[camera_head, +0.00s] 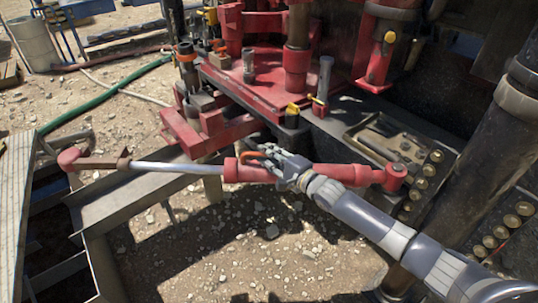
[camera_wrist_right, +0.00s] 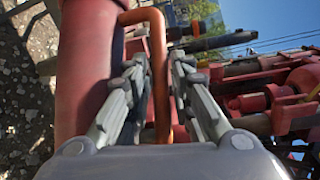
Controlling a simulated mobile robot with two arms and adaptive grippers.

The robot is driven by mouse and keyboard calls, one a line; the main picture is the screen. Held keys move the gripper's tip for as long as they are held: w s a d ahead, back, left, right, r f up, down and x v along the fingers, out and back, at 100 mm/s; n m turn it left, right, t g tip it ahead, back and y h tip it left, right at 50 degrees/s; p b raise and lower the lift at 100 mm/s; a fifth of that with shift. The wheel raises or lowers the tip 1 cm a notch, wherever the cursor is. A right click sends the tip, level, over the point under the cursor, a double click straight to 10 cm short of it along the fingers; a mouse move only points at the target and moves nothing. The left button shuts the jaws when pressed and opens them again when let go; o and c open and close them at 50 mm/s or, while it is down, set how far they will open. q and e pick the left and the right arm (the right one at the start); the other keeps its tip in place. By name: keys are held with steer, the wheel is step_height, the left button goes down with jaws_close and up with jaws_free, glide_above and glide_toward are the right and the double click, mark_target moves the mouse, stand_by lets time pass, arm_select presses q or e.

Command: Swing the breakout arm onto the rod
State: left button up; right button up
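The breakout arm appears to be the long red cylinder (camera_head: 335,172) with a silver shaft (camera_head: 175,167) and a rusty red end piece (camera_head: 72,159). It lies across the head view, from a red pivot at right out over a metal trough. An orange handle (camera_head: 262,154) stands on the cylinder. My right gripper (camera_head: 280,160) is at this handle. In the right wrist view the handle (camera_wrist_right: 160,75) passes between the closely set fingers, with the cylinder (camera_wrist_right: 88,70) at left. An upright rod (camera_head: 298,28) rises from the red clamp assembly behind. My left gripper is out of view.
A red platform (camera_head: 255,92) with tools stands behind the arm. A tray (camera_head: 400,140) and several round brass-coloured fittings (camera_head: 420,184) lie at right. A thick dark column (camera_head: 480,150) stands at far right. Gravelly ground (camera_head: 240,250) is open below the cylinder.

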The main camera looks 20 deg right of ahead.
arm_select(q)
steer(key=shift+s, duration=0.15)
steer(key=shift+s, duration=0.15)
arm_select(e)
jaws_close()
